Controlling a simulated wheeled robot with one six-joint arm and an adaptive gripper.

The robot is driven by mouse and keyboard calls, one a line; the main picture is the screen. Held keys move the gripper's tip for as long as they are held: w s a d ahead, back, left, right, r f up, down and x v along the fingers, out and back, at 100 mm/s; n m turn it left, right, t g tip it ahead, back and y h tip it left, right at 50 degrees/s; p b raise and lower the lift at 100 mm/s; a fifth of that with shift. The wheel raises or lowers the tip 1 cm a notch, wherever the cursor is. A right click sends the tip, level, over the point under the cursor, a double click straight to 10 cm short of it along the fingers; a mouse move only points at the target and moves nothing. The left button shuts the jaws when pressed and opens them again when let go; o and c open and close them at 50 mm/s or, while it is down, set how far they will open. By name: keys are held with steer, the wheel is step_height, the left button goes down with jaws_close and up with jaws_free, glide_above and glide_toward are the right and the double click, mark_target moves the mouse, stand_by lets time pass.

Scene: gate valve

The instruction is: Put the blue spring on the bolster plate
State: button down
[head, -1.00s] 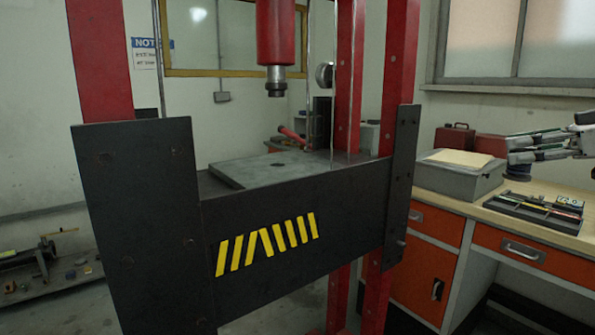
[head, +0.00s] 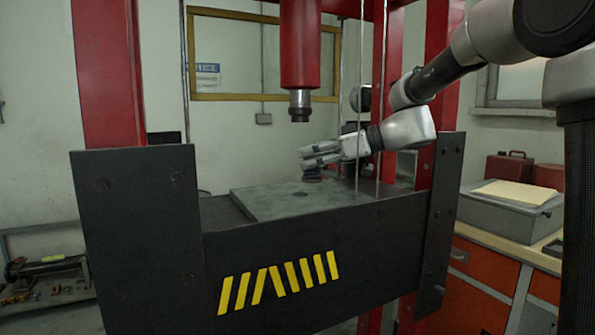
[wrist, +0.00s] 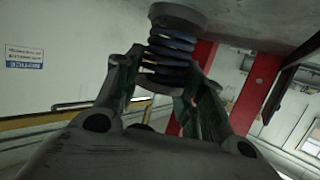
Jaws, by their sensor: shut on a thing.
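My gripper (head: 308,158) is shut on the blue spring (head: 311,173) over the bolster plate (head: 260,203), inside the press frame. In the head view the spring shows as a small dark coil under the fingertips, close to the plate's back part. In the wrist view the blue spring (wrist: 172,50) stands between the two fingers (wrist: 160,80), with a round grey end piece beyond it. That end is close against a grey surface at the top of the view. I cannot tell whether the spring touches the plate.
Thin vertical rods and a red column (head: 370,50) stand near my wrist. The dark front beam (head: 310,260) borders the plate. A workbench with a grey box (head: 500,205) is at right.

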steer(key=shift+w+a+f, duration=0.35)
steer(key=shift+a+f, duration=0.4)
steer(key=shift+f, duration=0.15)
steer(key=shift+w+a+f, duration=0.3)
steer(key=shift+a+f, duration=0.45)
steer(key=shift+f, duration=0.1)
steer(key=c, duration=0.9)
jaws_free()
steer(key=shift+f, duration=0.15)
steer(key=shift+o, duration=0.2)
steer(key=v, duration=1.2)
steer(key=shift+s, duration=0.1)
